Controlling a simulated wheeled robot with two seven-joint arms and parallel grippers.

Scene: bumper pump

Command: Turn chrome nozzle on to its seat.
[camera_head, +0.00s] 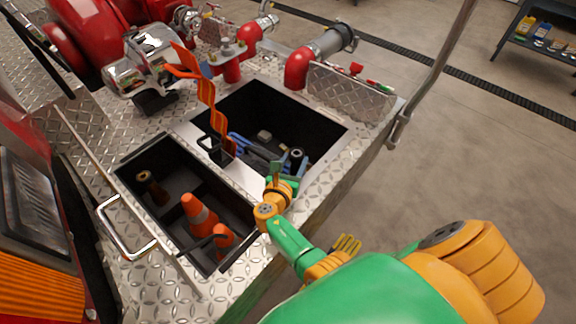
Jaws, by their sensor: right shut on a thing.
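My right arm comes in from the lower right, and its gripper (276,172) is over the near edge of the larger open bin (335,150). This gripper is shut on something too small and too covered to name. I cannot pick out the chrome nozzle or its seat with certainty. A large chrome fitting (145,57) stands on the deck at the upper left. A dark cylinder (297,158) stands in the bin just right of the gripper. My left gripper is not in view.
Blue and grey gear (243,146) lies in the larger bin. The nearer bin holds orange cones (199,212). Red pipes (299,66) and a pole (440,65) border the diamond-plate deck.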

